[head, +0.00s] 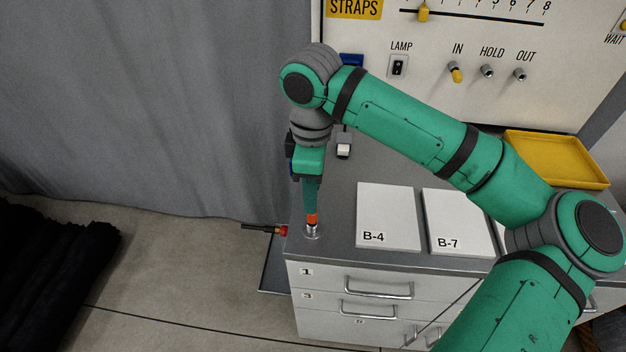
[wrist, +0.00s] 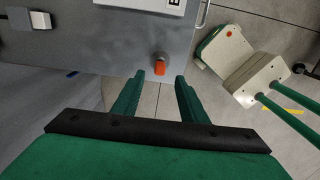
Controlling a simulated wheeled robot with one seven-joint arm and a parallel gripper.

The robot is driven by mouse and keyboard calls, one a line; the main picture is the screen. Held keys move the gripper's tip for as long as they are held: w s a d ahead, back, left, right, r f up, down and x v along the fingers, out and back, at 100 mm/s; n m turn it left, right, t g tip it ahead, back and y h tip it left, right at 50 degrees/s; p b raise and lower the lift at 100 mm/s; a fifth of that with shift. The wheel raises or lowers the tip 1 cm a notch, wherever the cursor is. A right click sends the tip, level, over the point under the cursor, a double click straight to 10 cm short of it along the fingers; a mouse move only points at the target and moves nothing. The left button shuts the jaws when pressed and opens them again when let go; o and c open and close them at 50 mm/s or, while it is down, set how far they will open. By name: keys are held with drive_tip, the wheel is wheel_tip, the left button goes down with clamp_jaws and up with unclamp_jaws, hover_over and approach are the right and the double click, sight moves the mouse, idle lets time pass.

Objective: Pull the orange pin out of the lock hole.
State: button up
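The orange pin (head: 311,218) stands in a metal collar (head: 311,231), the lock hole, at the near left corner of the grey cabinet top. My gripper (head: 311,209) points down directly over the pin in the head view. In the wrist view, the pin's orange end (wrist: 159,71) shows between the tips of my gripper (wrist: 160,77). The two green fingers are apart, with a gap on each side of the pin. The pin's lower part is hidden in the collar. I cannot tell exactly how far down the fingers reach along the pin.
White plates B-4 (head: 388,218) and B-7 (head: 460,223) lie right of the pin. A white-capped block (head: 344,146) stands behind my gripper. A red-and-black fitting (head: 267,230) sticks out left of the cabinet. A yellow tray (head: 556,159) sits at the back right.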

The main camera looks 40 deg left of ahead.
sight(312, 221)
wheel_tip(312, 221, down, 7)
drive_tip(key=shift+a+r, duration=0.15)
drive_tip(key=shift+r, duration=0.05)
drive_tip(key=shift+d+f, duration=0.2)
drive_tip(key=shift+f, duration=0.55)
drive_tip(key=shift+a, duration=0.1)
clamp_jaws()
drive_tip(key=shift+r, duration=3)
